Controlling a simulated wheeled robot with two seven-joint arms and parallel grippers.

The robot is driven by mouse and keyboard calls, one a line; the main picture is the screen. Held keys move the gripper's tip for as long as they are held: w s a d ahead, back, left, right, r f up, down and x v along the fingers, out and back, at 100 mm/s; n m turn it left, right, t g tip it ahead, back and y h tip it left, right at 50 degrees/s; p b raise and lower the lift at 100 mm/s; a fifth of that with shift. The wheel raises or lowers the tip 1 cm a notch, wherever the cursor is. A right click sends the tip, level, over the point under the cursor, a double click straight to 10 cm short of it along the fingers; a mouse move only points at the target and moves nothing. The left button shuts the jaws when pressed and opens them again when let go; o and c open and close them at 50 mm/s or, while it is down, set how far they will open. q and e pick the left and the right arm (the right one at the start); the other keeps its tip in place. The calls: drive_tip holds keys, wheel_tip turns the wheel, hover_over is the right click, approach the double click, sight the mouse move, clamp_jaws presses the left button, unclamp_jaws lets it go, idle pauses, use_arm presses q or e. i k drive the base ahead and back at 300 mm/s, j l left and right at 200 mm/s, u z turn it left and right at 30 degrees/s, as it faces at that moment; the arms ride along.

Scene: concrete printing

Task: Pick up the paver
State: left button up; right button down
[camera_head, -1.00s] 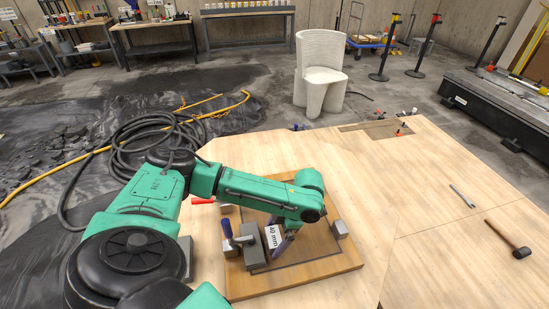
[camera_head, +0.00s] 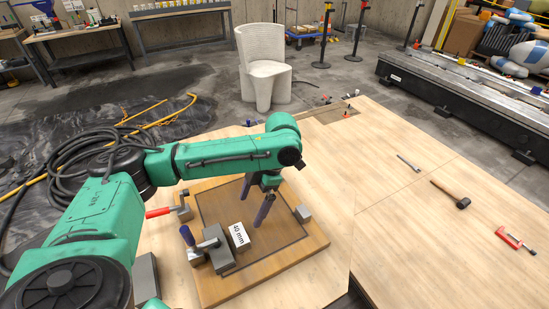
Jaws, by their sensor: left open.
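My left gripper (camera_head: 254,200) hangs over the wooden board (camera_head: 318,243), its two dark blue fingers apart with nothing visible between them. A grey block (camera_head: 218,256) lies on the board, left of and nearer than the fingers, and may be the paver. A white label reading "40 mm" (camera_head: 238,235) is at its right side; I cannot tell whether it is on the same block. The gripper is apart from the block. A clamp with a blue handle (camera_head: 187,236) stands against the block's left side. My right gripper is not in view.
A red-handled clamp (camera_head: 160,212) and a small grey block (camera_head: 302,214) are at the board's edges. A darker grey block (camera_head: 146,278) stands left of the board. A wrench (camera_head: 409,163), a mallet (camera_head: 450,195) and a red clamp (camera_head: 514,240) lie right on otherwise clear wood.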

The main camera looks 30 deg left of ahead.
sight(145, 273)
drive_tip(key=k+l, duration=1.2)
drive_tip(key=k, duration=0.05)
